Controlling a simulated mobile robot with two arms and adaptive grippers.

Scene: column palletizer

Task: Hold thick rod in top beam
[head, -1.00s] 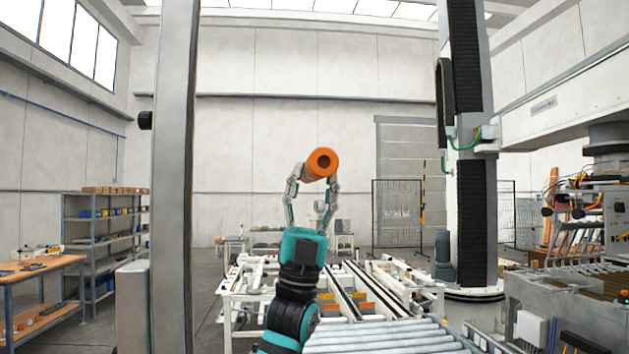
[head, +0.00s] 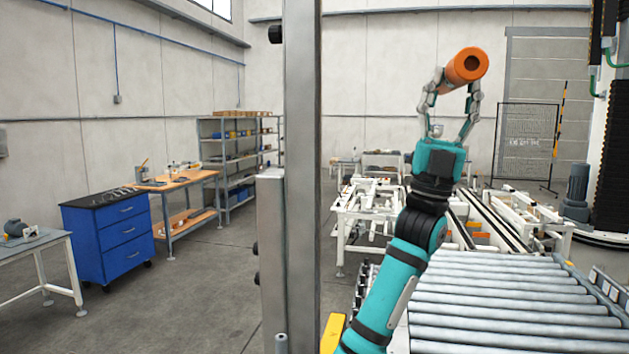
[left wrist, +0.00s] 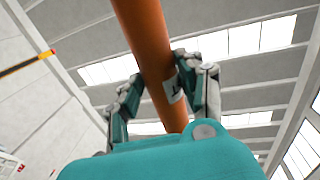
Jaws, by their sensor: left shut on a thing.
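The thick rod is an orange cylinder (head: 466,66) with a dark hole in its near end. My left gripper (head: 452,92) is shut on it and holds it up in the air, above the conveyor area in the head view. The left wrist view shows the orange rod (left wrist: 152,62) running from the top edge down between the two fingers (left wrist: 158,85); a pale label is on its side. I cannot make out the top beam for certain. My right gripper is not in view.
A grey column (head: 303,180) stands left of my arm. A roller conveyor (head: 505,305) lies at lower right, with a white frame machine behind. A blue drawer cabinet (head: 108,238), workbench (head: 185,185) and shelf (head: 228,170) stand at left. Floor between is clear.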

